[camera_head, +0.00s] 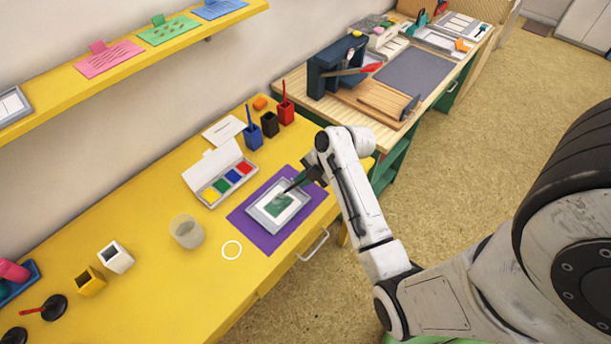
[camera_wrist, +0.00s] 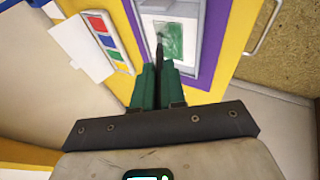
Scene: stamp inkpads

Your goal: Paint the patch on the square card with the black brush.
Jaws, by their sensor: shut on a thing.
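The square card (camera_head: 265,211) lies in a grey tray (camera_head: 253,214) on a purple mat (camera_head: 267,243). A dark green patch (camera_head: 279,202) covers much of the card's middle; in the wrist view the patch (camera_wrist: 170,40) looks streaky, with a paler part at its left. My gripper (camera_head: 305,178) is just right of the tray in the head view, shut on the black brush (camera_head: 292,185). The brush (camera_wrist: 160,43) points from between the green fingers (camera_wrist: 158,88) to the patch. Its tip is at or just over the patch; I cannot tell if it touches.
A paint box (camera_head: 226,180) with several colours stands left of the mat. A blue holder (camera_head: 252,137) and a red holder (camera_head: 286,112) hold brushes; the black holder (camera_head: 270,124) looks empty.

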